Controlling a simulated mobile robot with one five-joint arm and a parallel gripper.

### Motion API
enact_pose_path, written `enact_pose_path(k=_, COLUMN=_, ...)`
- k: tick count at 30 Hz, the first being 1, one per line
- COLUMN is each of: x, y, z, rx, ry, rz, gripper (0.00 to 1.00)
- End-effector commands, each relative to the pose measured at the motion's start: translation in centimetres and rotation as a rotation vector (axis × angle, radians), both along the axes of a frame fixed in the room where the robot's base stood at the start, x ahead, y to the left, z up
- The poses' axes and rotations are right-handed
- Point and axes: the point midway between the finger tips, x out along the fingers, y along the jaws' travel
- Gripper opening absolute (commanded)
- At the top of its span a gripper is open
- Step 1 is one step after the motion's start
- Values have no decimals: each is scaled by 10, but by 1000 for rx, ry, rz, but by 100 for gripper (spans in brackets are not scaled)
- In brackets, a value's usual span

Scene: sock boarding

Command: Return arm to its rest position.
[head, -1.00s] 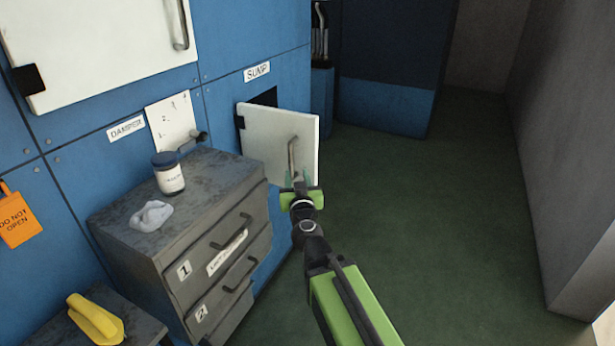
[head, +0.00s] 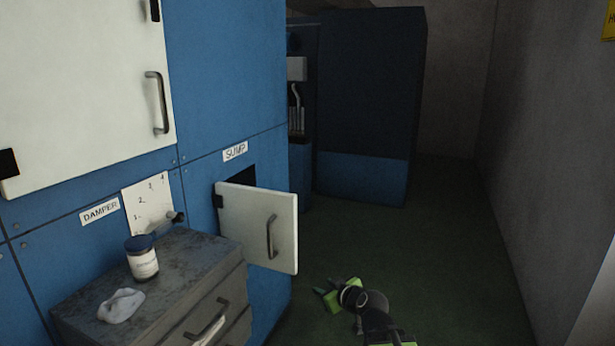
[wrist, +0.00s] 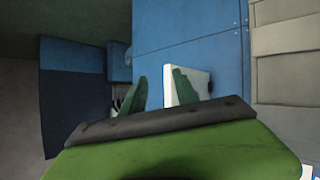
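My gripper (head: 324,292) is green with dark green fingers and is low in the head view, right of and below the white SUMP door (head: 252,222). A gap shows between it and the door's grey handle (head: 271,237). In the wrist view the two fingers of my gripper (wrist: 160,82) stand apart with nothing between them. The white door (wrist: 198,83) shows behind the right finger there. The SUMP door stands ajar, with a dark opening (head: 243,175) behind its top edge. Most of my arm is cut off by the picture's lower edge.
A grey drawer cabinet (head: 173,272) stands at lower left, with a dark-lidded jar (head: 142,262) and a crumpled pale cloth (head: 121,305) on top. Blue wall panels (head: 232,75) rise behind it. Dark green floor (head: 420,250) is clear right of my arm, up to a grey wall (head: 530,150).

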Motion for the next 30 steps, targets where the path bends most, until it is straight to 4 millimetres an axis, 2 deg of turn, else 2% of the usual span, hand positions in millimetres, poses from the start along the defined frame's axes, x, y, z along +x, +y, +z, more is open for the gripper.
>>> enact_pose_path(k=1, x=-16, y=-13, z=-26, rx=-29, ry=131, rz=-1, gripper=36)
enact_pose_path(k=3, x=-44, y=-32, z=-61, rx=-69, ry=329, rz=-31, gripper=36)
enact_pose_path(k=6, x=-85, y=-58, z=-97, rx=-122, ry=578, rz=-122, gripper=36)
enact_pose_path(k=9, x=-126, y=-84, z=-118, rx=-169, ry=794, rz=-256, gripper=36)
enact_pose_path(k=12, x=-166, y=-109, z=-127, rx=-199, ry=986, rz=-436, gripper=36)
enact_pose_path(k=14, x=-188, y=-117, z=-128, rx=-184, ry=1086, rz=-554, gripper=36)
enact_pose_path(k=15, x=-192, y=-118, z=-128, rx=-140, ry=1113, rz=-624, gripper=36)
enact_pose_path(k=16, x=-191, y=-118, z=-105, rx=-144, ry=1108, rz=-615, gripper=36)
enact_pose_path(k=24, x=-190, y=-117, z=-28, rx=-143, ry=1104, rz=-607, gripper=36)
enact_pose_path(k=27, x=-189, y=-117, z=-7, rx=-143, ry=1103, rz=-606, gripper=36)
enact_pose_path(k=30, x=-189, y=-117, z=3, rx=-143, ry=1103, rz=-606, gripper=36)
